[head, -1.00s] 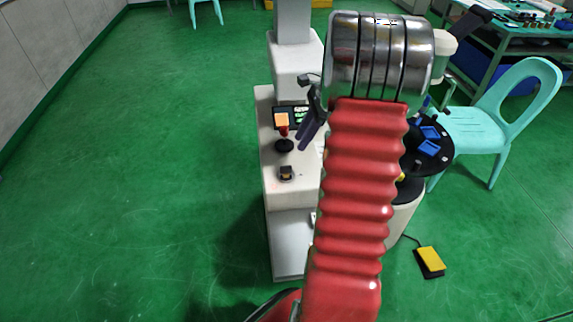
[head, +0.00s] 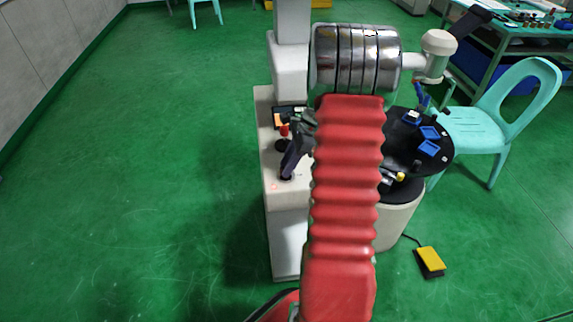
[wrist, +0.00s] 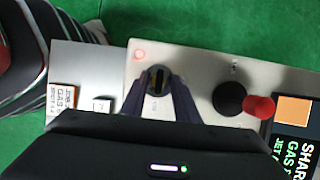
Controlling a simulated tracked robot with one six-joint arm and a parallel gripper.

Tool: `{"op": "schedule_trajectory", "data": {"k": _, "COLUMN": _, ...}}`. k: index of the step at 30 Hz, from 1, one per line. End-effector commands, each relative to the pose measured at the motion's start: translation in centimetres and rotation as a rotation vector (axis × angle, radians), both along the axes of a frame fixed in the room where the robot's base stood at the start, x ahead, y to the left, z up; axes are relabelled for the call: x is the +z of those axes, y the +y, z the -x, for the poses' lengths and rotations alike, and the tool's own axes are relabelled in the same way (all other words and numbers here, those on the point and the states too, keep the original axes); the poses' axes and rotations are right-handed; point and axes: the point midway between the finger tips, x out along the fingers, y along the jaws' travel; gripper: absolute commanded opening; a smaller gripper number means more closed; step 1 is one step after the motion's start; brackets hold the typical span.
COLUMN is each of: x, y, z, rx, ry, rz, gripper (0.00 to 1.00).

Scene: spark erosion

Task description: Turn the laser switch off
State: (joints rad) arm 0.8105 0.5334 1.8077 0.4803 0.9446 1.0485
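The laser switch (wrist: 157,79) is a small dark knob with a yellowish slot on the pale machine top. A red light (wrist: 139,55) glows beside it. My gripper (wrist: 158,84) is open, with one dark finger on either side of the knob. I cannot tell whether the fingers touch it. In the head view my gripper (head: 289,168) reaches down to the front of the machine top (head: 271,198) and hides the switch.
Beside the switch stands a black joystick base (wrist: 228,98) with a red knob (wrist: 261,106). A display (wrist: 294,125) lies beyond it. A white machine column (head: 290,66) rises at the back. A round black table (head: 400,150) with blue trays is to the right.

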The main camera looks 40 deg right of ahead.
Motion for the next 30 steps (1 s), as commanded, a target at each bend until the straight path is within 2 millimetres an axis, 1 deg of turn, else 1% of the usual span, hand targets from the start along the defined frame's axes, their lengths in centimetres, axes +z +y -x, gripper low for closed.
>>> {"op": "schedule_trajectory", "data": {"k": 5, "x": 0.02, "y": 0.0, "z": 0.0, "rx": 0.0, "ry": 0.0, "rz": 0.0, "gripper": 0.28}}
{"op": "schedule_trajectory", "data": {"k": 17, "x": 0.06, "y": 0.0, "z": -0.03, "rx": 0.001, "ry": -0.001, "rz": 0.001, "gripper": 0.0}}
{"op": "schedule_trajectory", "data": {"k": 22, "x": 0.08, "y": -0.03, "z": -0.09, "rx": 0.0, "ry": -0.002, "rz": 0.001, "gripper": 0.0}}
{"op": "schedule_trajectory", "data": {"k": 23, "x": 0.14, "y": 0.85, "z": -0.09, "rx": 0.003, "ry": -0.002, "rz": 0.001, "gripper": 0.0}}
{"op": "schedule_trajectory", "data": {"k": 24, "x": 0.12, "y": 0.43, "z": -0.15, "rx": 0.002, "ry": -0.003, "rz": 0.003, "gripper": 0.0}}
{"op": "schedule_trajectory", "data": {"k": 30, "x": 0.1, "y": 0.14, "z": -0.22, "rx": 0.018, "ry": -0.002, "rz": 0.0, "gripper": 0.0}}
